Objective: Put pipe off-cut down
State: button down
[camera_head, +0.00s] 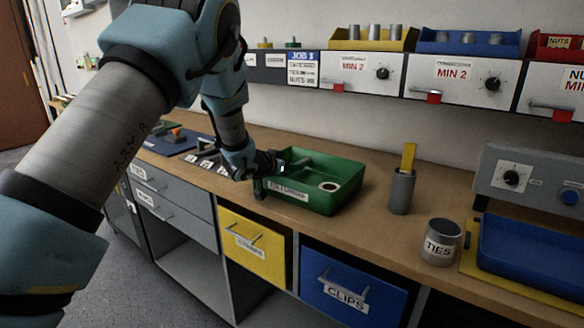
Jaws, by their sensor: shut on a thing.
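My gripper (281,169) is at the left end of the green bin (318,206), low over its rim. It is shut on a small greyish piece, taken to be the pipe off-cut (298,164), which shows just right of the fingers, above the bin's inside. The piece is small and dark here, and the fingers partly hide it. I cannot tell whether it touches the bin. A pale ring with a dark centre (329,186) lies on the bin's floor at the right. The bin's front label is too small to read.
Right of the bin, a grey cup (401,191) holds a yellow strip, and a TIES can (440,243) stands near the front edge. A blue tray (535,258) is at the far right. Drawers with pull handles line the bench front. A shelf (362,72) overhangs the back.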

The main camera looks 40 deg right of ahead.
jog(key=shift+a+f, duration=0.1)
jog(key=shift+f, duration=0.15)
jog(key=c, duration=0.7)
grip_release()
jog(key=shift+f, duration=0.25)
jog(key=shift+s+a, duration=0.1)
jog(key=shift+r, duration=0.1)
jog(key=v, duration=0.4)
jog(key=r+v, duration=0.1)
jog(key=v, duration=0.3)
jog(key=b+v, duration=0.1)
jog(key=v, duration=0.3)
jog(key=shift+r, duration=0.35)
jog(key=shift+w, duration=0.2)
